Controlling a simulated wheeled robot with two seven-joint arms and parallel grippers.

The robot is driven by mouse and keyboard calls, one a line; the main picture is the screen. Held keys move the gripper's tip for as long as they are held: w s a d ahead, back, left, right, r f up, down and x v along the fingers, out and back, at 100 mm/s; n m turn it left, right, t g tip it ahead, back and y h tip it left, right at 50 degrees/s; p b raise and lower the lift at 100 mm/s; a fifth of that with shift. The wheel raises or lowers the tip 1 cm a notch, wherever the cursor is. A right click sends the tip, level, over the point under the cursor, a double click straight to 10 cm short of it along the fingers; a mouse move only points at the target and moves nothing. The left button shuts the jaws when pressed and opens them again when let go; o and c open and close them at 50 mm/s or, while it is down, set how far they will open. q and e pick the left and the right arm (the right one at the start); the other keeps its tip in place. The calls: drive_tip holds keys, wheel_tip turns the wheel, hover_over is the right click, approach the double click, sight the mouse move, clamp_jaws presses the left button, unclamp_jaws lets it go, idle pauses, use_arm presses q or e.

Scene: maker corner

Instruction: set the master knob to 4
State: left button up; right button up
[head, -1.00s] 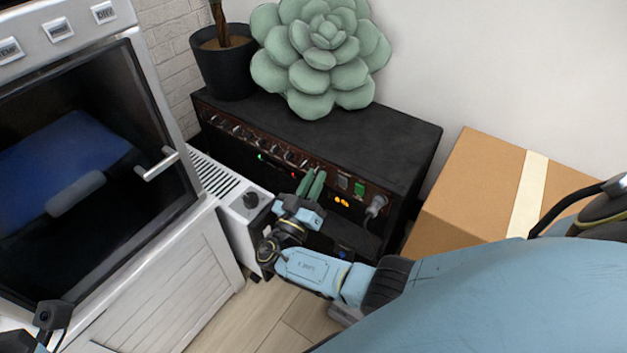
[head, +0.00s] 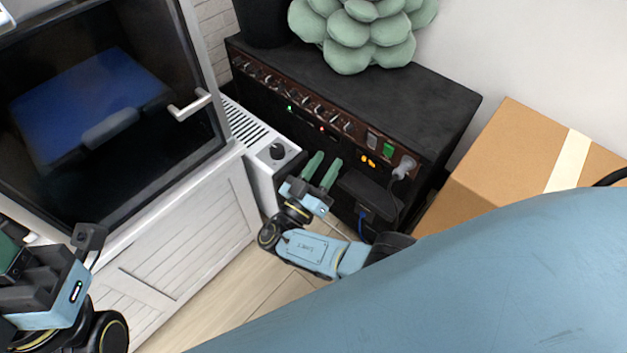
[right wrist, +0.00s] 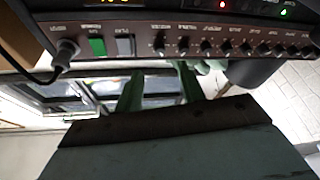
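The black amplifier (head: 415,115) stands against the wall, with a row of small knobs along its dark red front panel. I cannot read which is the master knob or its setting. The knob at the switch end (head: 345,126) also shows in the right wrist view (right wrist: 159,43); the labels there are upside down and blurred. My right gripper (head: 322,167) is open and empty, just below and in front of the panel, apart from the knobs. Its two green fingers also show in the right wrist view (right wrist: 160,85). My left gripper (head: 10,255) is at the left edge, partly cut off.
A green lit switch (head: 389,150) and a plugged grey cable (head: 404,167) are at the panel's right end. A white heater (head: 270,150) with a dark dial stands left of my right gripper. A cardboard box (head: 500,160) is right; an oven (head: 110,110) is left.

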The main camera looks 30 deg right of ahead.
drive_tip(key=v, duration=0.5)
drive_tip(key=shift+a, duration=0.15)
drive_tip(key=shift+s+f, duration=0.1)
drive_tip(key=shift+s, duration=0.1)
idle(0.3)
